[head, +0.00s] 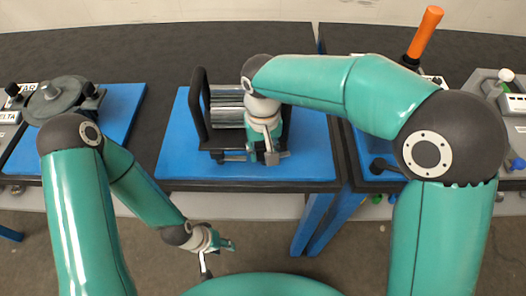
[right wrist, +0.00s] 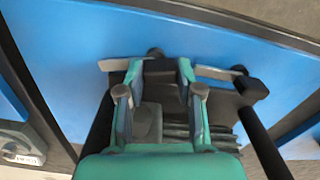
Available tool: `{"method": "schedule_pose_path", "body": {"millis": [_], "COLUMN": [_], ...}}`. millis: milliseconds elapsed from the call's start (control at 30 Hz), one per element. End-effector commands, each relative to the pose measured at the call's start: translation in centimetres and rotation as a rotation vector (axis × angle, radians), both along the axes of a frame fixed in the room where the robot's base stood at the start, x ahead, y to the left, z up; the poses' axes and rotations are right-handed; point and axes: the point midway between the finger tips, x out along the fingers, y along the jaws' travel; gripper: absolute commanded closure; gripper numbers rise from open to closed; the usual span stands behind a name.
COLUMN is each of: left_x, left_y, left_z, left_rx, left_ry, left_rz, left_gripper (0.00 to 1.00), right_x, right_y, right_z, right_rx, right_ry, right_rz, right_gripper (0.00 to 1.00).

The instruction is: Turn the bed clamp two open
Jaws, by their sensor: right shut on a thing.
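The machine bed (head: 214,133) stands on a blue mat, with silver rollers and a black upright handle at its left. At its front edge is a clamp with a dark knob (right wrist: 155,53) and a flat silver bar (right wrist: 118,65), seen in the right wrist view. My right gripper (head: 265,155) reaches down over it; in the right wrist view its fingers (right wrist: 162,88) stand on both sides of the clamp's dark body. The fingers partly hide the clamp. A second silver bar (right wrist: 220,73) lies beside it, outside the fingers. My left gripper (head: 218,252) is open and empty, below the table's front edge.
A dark round wheel (head: 55,100) stands on the left mat. An orange-handled lever (head: 425,32) stands on the right table. The blue mat (head: 315,150) right of the bed is clear.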

Motion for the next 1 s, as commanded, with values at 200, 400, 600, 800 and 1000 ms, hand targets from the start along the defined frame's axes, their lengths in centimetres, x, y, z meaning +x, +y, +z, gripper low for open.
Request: {"method": "schedule_pose_path", "body": {"millis": [200,400,600,800,1000], "left_x": [0.01,0.0,0.0,0.01,0.01], "left_y": [0.0,0.0,-0.01,0.0,0.0], "left_z": [-0.54,-0.73,-0.78,-0.77,-0.77], "left_rx": [0.0,0.0,0.0,0.0,0.0], "left_ry": [0.0,0.0,0.0,0.0,0.0], "left_rz": [0.0,0.0,0.0,0.0,0.0], "left_gripper": [0.6,0.6,0.6,0.6,0.6], "right_x": [0.17,0.18,0.17,0.16,0.15], "right_y": [0.04,0.03,0.03,0.03,0.04], "right_z": [0.07,0.11,0.14,0.14,0.12], "right_rx": [0.003,0.002,0.001,0.001,0.001], "right_ry": [-0.003,-0.003,-0.002,-0.001,-0.001], "right_rz": [-0.145,-0.221,-0.251,-0.255,-0.255], "right_gripper": [1.0,1.0,1.0,1.0,0.58]}}
